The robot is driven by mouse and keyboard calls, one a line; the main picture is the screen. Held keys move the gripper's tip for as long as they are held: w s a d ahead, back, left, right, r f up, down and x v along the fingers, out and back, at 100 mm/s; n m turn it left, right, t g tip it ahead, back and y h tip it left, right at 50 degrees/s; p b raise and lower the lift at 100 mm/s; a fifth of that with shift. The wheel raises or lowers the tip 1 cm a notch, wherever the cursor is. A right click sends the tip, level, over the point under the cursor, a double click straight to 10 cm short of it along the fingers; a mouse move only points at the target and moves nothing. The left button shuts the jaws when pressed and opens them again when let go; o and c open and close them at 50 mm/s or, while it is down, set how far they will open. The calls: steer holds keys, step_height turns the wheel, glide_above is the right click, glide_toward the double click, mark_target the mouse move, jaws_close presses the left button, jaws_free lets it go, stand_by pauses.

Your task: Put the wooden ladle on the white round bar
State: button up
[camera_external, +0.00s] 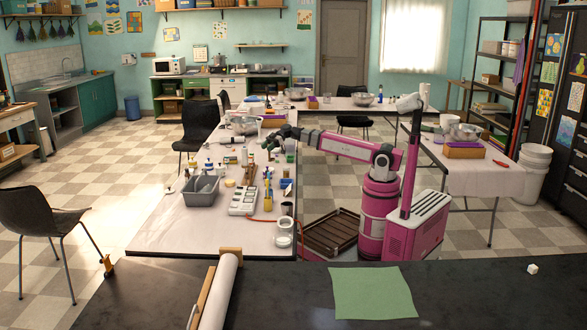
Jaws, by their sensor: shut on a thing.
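My gripper (270,141) is at the end of my pink arm, above the right side of the long white table (165,228). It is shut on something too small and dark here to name. I cannot pick out the wooden ladle for sure; a small wooden-coloured thing (250,173) stands on the table in front of the gripper. Small white round things (284,241) are at the table's near right corner. I cannot tell whether one of them is the white round bar.
A grey tub (201,192), a white tray with hollows (243,201) and several bottles crowd the table. A metal bowl (245,125) is behind. The table's near left part is clear. A brown slatted crate (330,233) stands beside my base.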

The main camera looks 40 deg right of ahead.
steer(key=w+d+f, duration=0.2)
steer(key=w+f, duration=0.2)
steer(key=f, duration=0.3)
steer(key=shift+w, duration=0.3)
steer(key=o, duration=1.2)
steer(key=shift+f, duration=0.1)
steer(key=shift+c, duration=0.2)
steer(key=v, duration=1.2)
